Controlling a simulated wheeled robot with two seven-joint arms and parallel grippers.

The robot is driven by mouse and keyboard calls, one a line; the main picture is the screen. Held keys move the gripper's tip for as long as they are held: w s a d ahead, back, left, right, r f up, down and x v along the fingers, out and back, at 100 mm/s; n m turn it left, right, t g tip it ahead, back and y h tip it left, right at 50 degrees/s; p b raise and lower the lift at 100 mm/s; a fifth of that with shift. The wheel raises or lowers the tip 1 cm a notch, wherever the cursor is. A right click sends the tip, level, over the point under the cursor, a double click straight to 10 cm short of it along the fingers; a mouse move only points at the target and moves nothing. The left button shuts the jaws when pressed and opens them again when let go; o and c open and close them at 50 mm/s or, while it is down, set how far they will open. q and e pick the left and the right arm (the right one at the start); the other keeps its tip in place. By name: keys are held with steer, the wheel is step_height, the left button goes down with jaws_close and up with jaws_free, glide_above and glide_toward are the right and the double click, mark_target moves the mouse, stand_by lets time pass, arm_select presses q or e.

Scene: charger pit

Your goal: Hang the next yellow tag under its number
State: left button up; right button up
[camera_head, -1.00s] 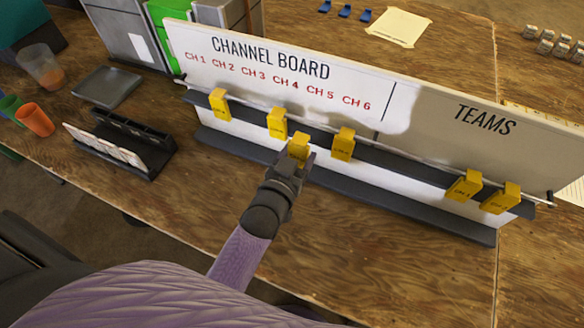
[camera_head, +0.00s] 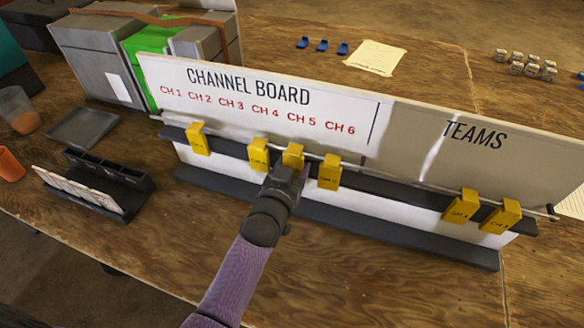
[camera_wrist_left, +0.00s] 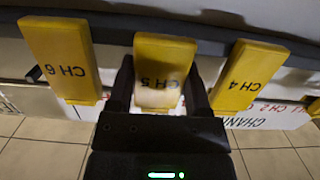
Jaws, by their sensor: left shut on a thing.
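My left gripper (camera_head: 290,172) is shut on the yellow CH 5 tag (camera_head: 293,155), at the rail under the red CH 5 number. In the left wrist view the CH 5 tag (camera_wrist_left: 163,68) sits between the fingers, upside down, between the CH 6 tag (camera_wrist_left: 66,60) and the CH 4 tag (camera_wrist_left: 248,75). Whether it rests on the rail (camera_head: 395,176) is hidden. The CH 4 tag (camera_head: 258,154) and the CH 6 tag (camera_head: 329,172) hang on either side. Another yellow tag (camera_head: 198,138) hangs further left, its label unclear. My right gripper is out of view.
The channel board (camera_head: 350,110) stands along the table, and two yellow tags (camera_head: 462,206) (camera_head: 500,216) hang under TEAMS. A dark rack (camera_head: 110,180) with white cards and a grey tray (camera_head: 83,127) are at left. The table in front of the board is clear.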

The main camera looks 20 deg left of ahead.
arm_select(q)
steer(key=o, duration=1.2)
